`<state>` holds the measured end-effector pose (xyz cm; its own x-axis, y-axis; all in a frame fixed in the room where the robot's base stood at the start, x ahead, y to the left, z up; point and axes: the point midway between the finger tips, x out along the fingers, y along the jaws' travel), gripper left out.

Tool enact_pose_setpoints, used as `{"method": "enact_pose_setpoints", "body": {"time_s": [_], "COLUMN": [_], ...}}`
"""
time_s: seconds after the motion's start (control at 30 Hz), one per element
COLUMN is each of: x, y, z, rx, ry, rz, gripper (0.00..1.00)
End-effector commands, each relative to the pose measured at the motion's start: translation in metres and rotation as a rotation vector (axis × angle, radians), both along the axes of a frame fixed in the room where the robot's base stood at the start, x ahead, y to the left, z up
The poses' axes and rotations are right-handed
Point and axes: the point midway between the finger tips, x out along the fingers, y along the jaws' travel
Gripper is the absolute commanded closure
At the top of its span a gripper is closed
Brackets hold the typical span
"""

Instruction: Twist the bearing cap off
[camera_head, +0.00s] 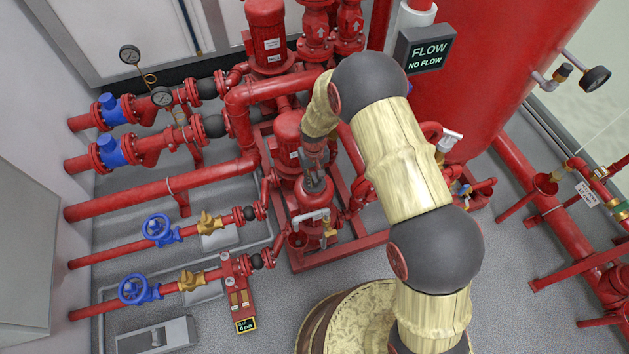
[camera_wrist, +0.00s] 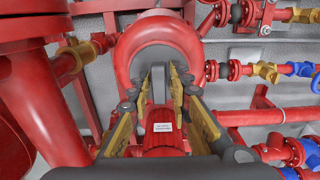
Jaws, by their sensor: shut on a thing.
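In the wrist view, a narrow grey piece, which I take to be the bearing cap (camera_wrist: 158,84), stands between my gripper's fingers (camera_wrist: 159,78). It lies in line with a red pump body with a white label (camera_wrist: 162,142). The fingers have yellow pads and are shut on the grey piece from both sides. In the head view, my gripper (camera_head: 315,182) points down at the top of the red pump (camera_head: 312,200) in the middle. The cap is mostly hidden there by the gripper, and I cannot tell whether it has turned.
Red pipes with blue handwheels (camera_head: 139,290) and brass fittings run along the left. A small display (camera_head: 246,324) on a red stand appears to read 0 mm. A large red tank (camera_head: 490,70) and a "NO FLOW" sign (camera_head: 425,50) stand behind. A curved red pipe (camera_wrist: 128,48) is close beyond the fingers.

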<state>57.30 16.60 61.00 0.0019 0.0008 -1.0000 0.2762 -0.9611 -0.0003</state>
Motion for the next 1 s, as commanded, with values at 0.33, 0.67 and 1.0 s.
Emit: {"method": "enact_pose_setpoints", "body": {"time_s": [0.33,0.67,1.0], "x": [-0.0039,-0.0043,-0.0045], "y": [-0.0020,-0.0017,-0.0013], "z": [-0.0040,-0.0034,-0.0042], "rx": [-0.003,-0.003,-0.002], "ry": [0.008,0.010,0.010], "rz": [0.000,0.108,0.284], "gripper": [1.00,1.00,1.00]}}
